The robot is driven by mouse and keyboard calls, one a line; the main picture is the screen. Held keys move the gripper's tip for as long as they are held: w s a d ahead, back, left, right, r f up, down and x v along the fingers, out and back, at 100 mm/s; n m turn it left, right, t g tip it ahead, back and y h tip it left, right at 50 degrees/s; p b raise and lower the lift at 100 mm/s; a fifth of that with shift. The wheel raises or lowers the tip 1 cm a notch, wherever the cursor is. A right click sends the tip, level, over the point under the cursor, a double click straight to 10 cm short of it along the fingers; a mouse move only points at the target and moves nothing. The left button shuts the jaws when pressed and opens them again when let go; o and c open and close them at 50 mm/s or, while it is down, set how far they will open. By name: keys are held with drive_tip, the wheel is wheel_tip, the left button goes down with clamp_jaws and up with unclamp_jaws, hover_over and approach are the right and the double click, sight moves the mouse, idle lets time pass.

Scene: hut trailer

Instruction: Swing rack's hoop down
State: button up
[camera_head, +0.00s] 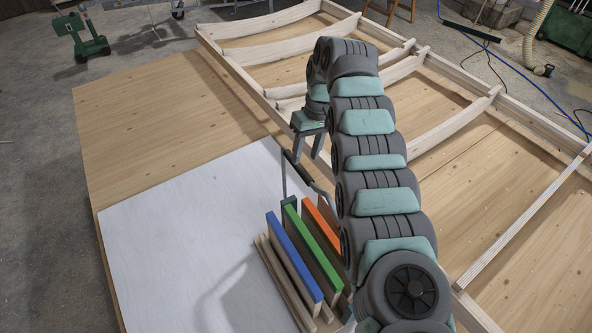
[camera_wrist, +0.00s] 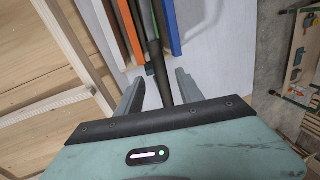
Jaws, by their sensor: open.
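The rack's hoop (camera_head: 284,178) is a thin grey bar with a dark grip along its top. It stands up above the far end of the rack (camera_head: 289,201), which holds upright boards with blue, green and orange edges. My gripper (camera_head: 308,158) is open at the hoop's top, fingers pointing down. In the wrist view the dark bar of the hoop (camera_wrist: 156,70) runs between the two open fingers (camera_wrist: 158,90), with space on both sides. I cannot tell whether a finger touches it. My arm hides part of the rack's right side.
The rack stands on a white sheet (camera_head: 160,215) over a plywood deck (camera_head: 130,110). Wooden framing (camera_head: 250,85) runs along the back and right. A green tool (camera_head: 80,36) stands on the floor at the back left. The white sheet left of the rack is clear.

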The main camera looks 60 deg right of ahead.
sight(302, 168)
drive_tip(key=f, duration=0.3)
drive_tip(key=a+f, duration=0.1)
drive_tip(key=f, duration=0.1)
drive_tip(key=shift+w+f, duration=0.15)
drive_tip(key=shift+w, duration=0.15)
drive_tip(key=shift+d, duration=0.1)
drive_tip(key=shift+c, duration=0.5)
clamp_jaws()
idle(0.5)
